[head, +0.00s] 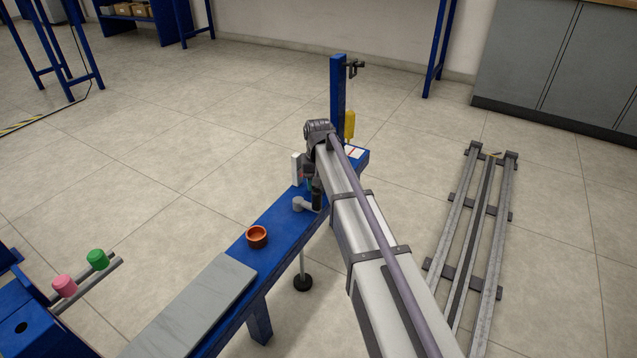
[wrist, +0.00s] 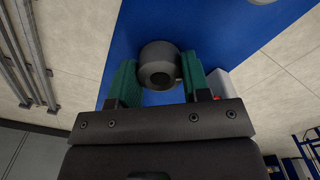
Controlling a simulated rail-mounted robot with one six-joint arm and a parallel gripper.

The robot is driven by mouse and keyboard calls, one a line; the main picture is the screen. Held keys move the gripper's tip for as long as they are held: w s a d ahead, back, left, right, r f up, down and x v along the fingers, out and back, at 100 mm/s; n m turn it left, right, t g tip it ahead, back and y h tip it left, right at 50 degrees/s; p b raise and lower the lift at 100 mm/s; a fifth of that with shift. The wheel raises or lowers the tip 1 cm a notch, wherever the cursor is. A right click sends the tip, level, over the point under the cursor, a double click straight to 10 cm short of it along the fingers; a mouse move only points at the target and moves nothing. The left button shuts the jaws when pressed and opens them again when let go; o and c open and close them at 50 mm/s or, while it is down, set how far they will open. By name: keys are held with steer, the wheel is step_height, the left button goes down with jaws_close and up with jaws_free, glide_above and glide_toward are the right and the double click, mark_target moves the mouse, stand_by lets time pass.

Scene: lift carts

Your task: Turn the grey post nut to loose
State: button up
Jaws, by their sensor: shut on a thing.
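The grey post nut (wrist: 159,62) is a dark, rounded piece with a round hole in its face, in the upper middle of the wrist view over a blue surface. My gripper (wrist: 160,76) has green-padded fingers, one on each side of the nut, and is shut on it. In the head view my gripper (head: 311,185) is small and mostly hidden by my arm, over the blue bench (head: 284,222).
A light grey cylindrical part (head: 299,204) is close to my gripper, with a white block (head: 297,169) behind. A copper bowl (head: 257,237) and grey plate (head: 190,308) are nearer on the bench. A blue post (head: 338,100) and yellow weight (head: 350,124) stand at the far end.

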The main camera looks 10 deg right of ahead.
steer(key=shift+n, duration=2.2)
steer(key=o, duration=0.9)
steer(key=shift+r, duration=0.1)
step_height(320, 180, up, 11)
steer(key=p, duration=1.1)
steer(key=shift+f, duration=0.2)
